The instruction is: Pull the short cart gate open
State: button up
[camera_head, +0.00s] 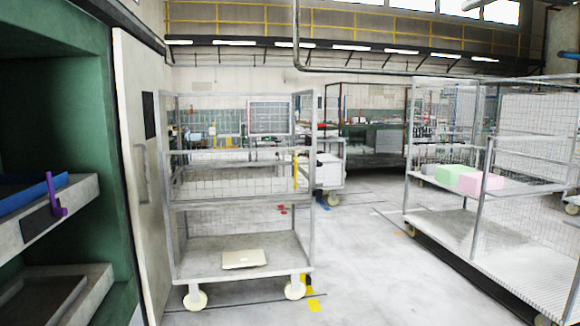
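A wheeled mesh cart (184,240) with a grey metal frame stands left of the middle. A low wire-mesh gate panel (232,176) spans its front at mid height and looks closed across the frame. A yellow strip (295,171) stands upright near the panel's right end; I cannot tell whether it is a handle or a latch. A flat cream-coloured piece (244,259) lies on the cart's lower deck. My gripper is not in this view, so its state is hidden.
A green press cabinet with trays (75,200) and a tall pale door (140,170) stand close on the left. A longer mesh cart (440,228) on the right carries green (455,174) and pink (481,183) foam blocks. Floor (370,270) between the carts is clear.

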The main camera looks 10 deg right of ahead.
aim_at(167, 169)
jog(key=i+z, duration=0.1)
jog(key=i, duration=0.5)
jog(key=i+z, duration=0.1)
jog(key=i, duration=1.15)
jog(key=i+j+z, duration=0.15)
jog(key=i, duration=0.45)
jog(key=i+z, duration=0.1)
jog(key=i, duration=0.5)
jog(key=i+j+z, duration=0.1)
jog(key=i+j, duration=0.15)
jog(key=i, duration=0.35)
